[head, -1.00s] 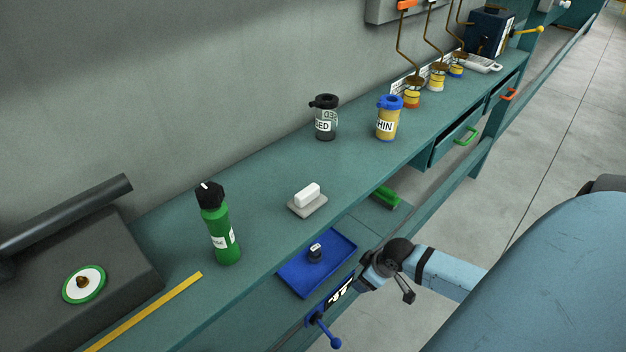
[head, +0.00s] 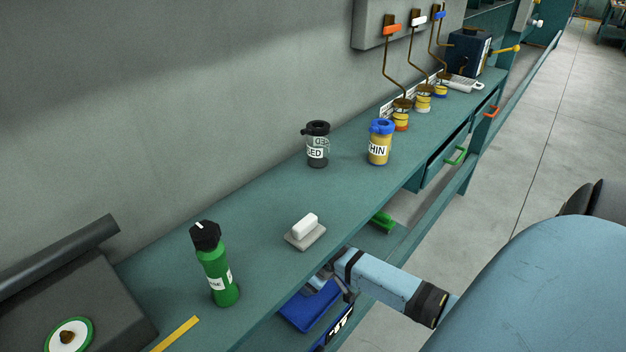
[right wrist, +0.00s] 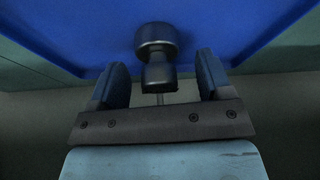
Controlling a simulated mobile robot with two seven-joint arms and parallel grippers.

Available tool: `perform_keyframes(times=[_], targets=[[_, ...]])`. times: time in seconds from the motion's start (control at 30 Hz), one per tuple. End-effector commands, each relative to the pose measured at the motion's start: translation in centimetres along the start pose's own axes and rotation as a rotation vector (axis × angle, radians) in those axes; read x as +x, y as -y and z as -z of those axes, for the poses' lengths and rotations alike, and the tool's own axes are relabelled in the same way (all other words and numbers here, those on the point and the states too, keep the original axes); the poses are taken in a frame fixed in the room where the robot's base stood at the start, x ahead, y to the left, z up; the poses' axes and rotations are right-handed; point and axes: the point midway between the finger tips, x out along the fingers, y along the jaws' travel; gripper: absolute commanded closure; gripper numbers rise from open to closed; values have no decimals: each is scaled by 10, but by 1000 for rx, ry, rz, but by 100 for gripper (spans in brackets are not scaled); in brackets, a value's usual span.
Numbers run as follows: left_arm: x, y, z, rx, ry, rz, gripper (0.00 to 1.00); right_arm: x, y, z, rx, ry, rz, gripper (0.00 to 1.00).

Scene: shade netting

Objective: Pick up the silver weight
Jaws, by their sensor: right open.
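A dark grey metallic weight with a rounded head and narrower end, probably the silver weight (right wrist: 157,42), shows at the blue tray (right wrist: 65,25) in the right wrist view. It looks dark in the shade. My right gripper (right wrist: 160,64) is open, with one finger on each side of the weight and visible gaps on both sides. In the head view the blue tray (head: 305,311) is partly covered by my right arm, and the weight is hidden there. My left gripper is not in view.
The green bench holds a green bottle (head: 217,270), a white-handled block (head: 305,231), a dark jar (head: 317,148) and a yellow jar (head: 379,146). The bench edge lies close beside my right arm. A green-handled drawer (head: 440,162) stands partly out farther along.

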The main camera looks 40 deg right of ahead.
Motion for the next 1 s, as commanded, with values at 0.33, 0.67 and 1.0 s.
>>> perform_keyframes(times=[0.33, 0.67, 1.0], targets=[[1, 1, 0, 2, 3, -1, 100, 16, 0, 0, -1, -1, -1, 28], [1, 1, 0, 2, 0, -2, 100, 16, -1, 0, -1, -1, -1, 91], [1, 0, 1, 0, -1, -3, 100, 11, -1, 2, -1, -3, -2, 91]])
